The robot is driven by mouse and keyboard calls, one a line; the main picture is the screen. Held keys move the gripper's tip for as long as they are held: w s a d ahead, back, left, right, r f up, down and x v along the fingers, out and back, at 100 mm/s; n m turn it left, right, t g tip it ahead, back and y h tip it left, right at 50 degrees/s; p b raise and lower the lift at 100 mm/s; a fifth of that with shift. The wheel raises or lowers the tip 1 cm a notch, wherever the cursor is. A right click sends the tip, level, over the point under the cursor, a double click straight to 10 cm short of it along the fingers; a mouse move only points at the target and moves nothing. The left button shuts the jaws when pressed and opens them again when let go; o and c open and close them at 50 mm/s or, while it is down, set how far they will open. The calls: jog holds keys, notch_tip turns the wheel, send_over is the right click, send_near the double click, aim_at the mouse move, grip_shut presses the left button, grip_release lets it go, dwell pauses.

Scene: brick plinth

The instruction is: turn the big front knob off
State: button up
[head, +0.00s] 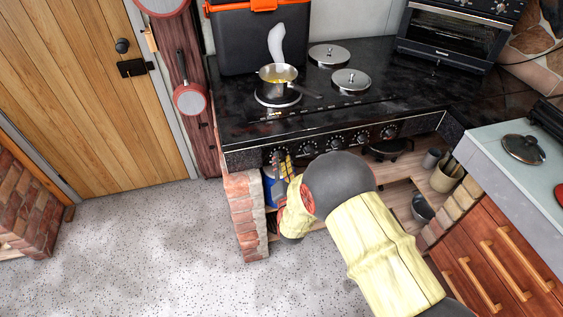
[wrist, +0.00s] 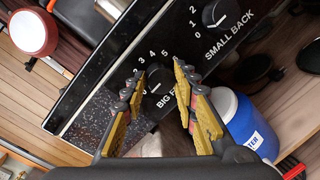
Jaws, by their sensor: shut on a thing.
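The big front knob (wrist: 157,82) is a dark round knob on the black control panel, with a number scale beside it and partly covered "BIG F…" lettering. It sits between the fingertips of my gripper (wrist: 160,70) in the wrist view. The yellow-padded fingers are shut on it, one on each side. The white mark on the knob is too small to read surely. In the head view my gripper (head: 283,166) is at the left end of the stove's front panel, and the knob there is hidden or too small to make out.
The small back knob (wrist: 215,13) is beside it on the panel. A saucepan (head: 272,76) with yellow contents stands on the front left burner. A blue container (wrist: 250,125) is under the panel, close to my right finger. Brick pillar (head: 247,215) stands below left; the floor left is clear.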

jog(key=shift+f, duration=0.1)
jog(key=o, duration=1.2)
jog(key=shift+c, duration=0.2)
jog(key=shift+s, duration=0.1)
jog(key=s+d, duration=0.1)
jog(key=s, duration=1)
jog(key=shift+s+d, duration=0.2)
jog(key=shift+s, duration=0.15)
